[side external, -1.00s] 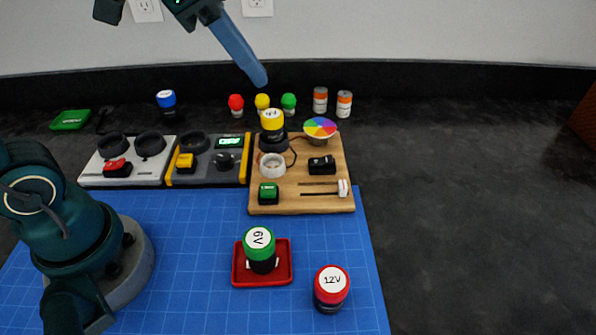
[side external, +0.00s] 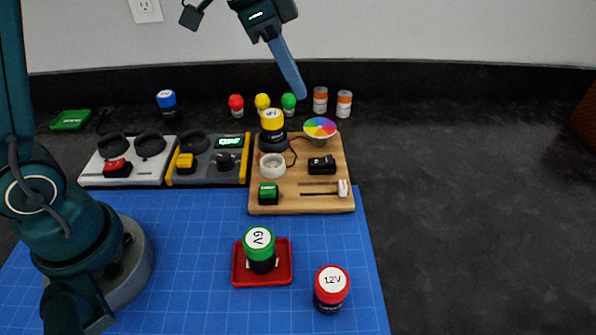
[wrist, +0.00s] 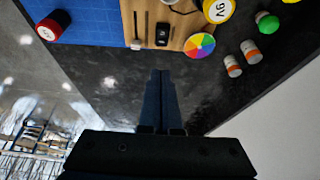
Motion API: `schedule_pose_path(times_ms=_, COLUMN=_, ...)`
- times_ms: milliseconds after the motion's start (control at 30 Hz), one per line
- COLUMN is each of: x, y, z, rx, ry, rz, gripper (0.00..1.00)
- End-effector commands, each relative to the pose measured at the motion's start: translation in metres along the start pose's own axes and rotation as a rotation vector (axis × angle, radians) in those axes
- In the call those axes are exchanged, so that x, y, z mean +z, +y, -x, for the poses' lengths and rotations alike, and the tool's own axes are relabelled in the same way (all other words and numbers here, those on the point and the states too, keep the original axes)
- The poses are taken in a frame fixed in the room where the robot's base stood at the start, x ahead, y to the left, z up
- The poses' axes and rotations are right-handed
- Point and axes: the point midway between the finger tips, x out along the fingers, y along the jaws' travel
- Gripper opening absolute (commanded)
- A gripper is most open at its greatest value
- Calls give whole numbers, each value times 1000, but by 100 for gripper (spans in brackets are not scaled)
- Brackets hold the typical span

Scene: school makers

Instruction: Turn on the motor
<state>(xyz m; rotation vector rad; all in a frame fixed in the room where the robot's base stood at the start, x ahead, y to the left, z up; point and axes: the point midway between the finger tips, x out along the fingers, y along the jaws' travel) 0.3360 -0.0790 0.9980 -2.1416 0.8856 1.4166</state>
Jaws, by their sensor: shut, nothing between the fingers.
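The wooden motor board (side external: 262,206) lies at the back edge of the blue mat. On it are a multicolour disc (side external: 320,127), a yellow-topped battery (side external: 272,122) in a dark holder, an empty-looking white ring (side external: 272,166), a black rocker switch (side external: 321,165), a green switch (side external: 268,193) and a slider with a pale knob (side external: 343,188). My gripper (side external: 302,94) is shut and empty, high above the board's back right in the side view. In the wrist view my gripper (wrist: 160,74) points toward the dark table beside the disc (wrist: 199,46) and black switch (wrist: 162,34).
A green 6V battery (side external: 260,250) stands in a red tray (side external: 240,277); a red 12V battery (side external: 331,289) stands beside it. Grey units (side external: 120,174) sit left of the board. Coloured bulbs (side external: 236,105) and orange cylinders (side external: 320,99) stand behind. The right table is clear.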

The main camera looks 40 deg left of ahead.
Motion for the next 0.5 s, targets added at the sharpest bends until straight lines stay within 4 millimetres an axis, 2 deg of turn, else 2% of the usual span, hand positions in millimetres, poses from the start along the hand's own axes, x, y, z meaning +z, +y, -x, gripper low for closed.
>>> schedule_pose_path(times_ms=167, x=0, y=1, z=-18, rx=5, ry=-4, rz=0, gripper=0)
schedule_pose_path(times_ms=500, x=1, y=2, z=-86, rx=6, ry=-5, rz=0, gripper=0)
